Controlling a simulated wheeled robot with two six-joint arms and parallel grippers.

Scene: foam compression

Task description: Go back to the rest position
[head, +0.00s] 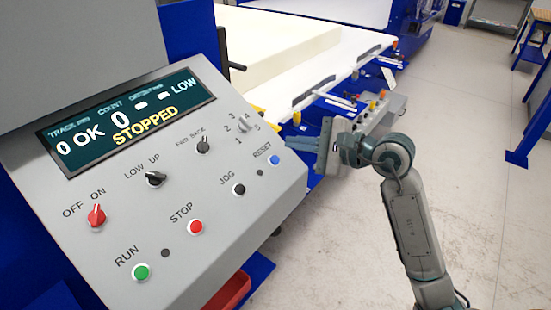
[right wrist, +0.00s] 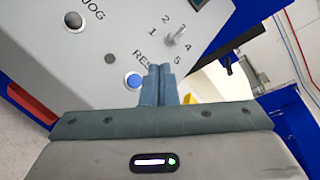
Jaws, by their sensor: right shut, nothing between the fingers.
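My right gripper (head: 290,144) is shut and empty in the head view, just right of the grey control panel (head: 130,215). The blue RESET button (head: 274,160) is close below and left of its fingertips. In the right wrist view the shut fingers (right wrist: 158,68) point up at the panel, and the blue button (right wrist: 133,81) shows just left of them. I cannot tell whether the fingertips touch the panel. The panel's display (head: 127,118) reads STOPPED. My left gripper is not in view.
The panel carries a red STOP button (head: 196,227), a green RUN button (head: 141,271) and several knobs. Behind it stands a white foam block (head: 270,45) on a blue-framed machine. A red bin (head: 230,291) is below the panel. Grey floor (head: 460,130) is open at the right.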

